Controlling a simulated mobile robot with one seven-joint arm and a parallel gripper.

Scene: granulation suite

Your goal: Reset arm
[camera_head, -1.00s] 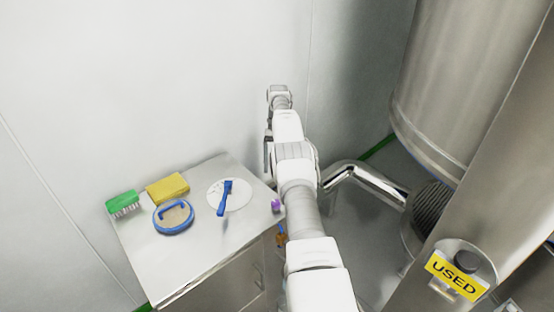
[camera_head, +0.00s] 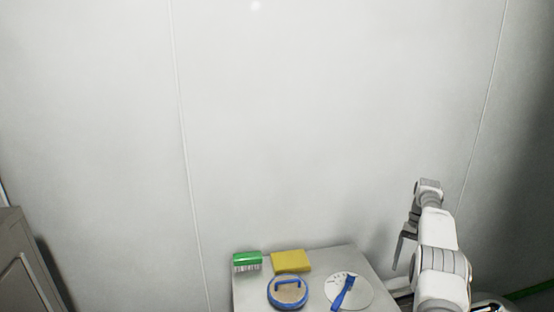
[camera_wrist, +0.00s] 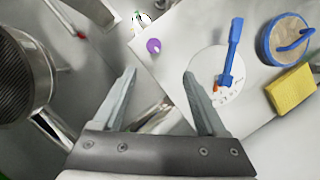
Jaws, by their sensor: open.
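My gripper (camera_wrist: 160,85) is open and empty in the wrist view, its two grey fingers spread apart. In the head view my arm reaches up at the right, and my gripper (camera_head: 405,240) hangs to the right of the steel cabinet top (camera_head: 347,258). In the wrist view the right finger overlaps the edge of a white disc (camera_wrist: 207,66), but contact cannot be told.
A purple knob (camera_wrist: 153,46) shows near the cabinet edge. Steel pipework (camera_wrist: 50,125) lies at left in the wrist view. The wall is bare.

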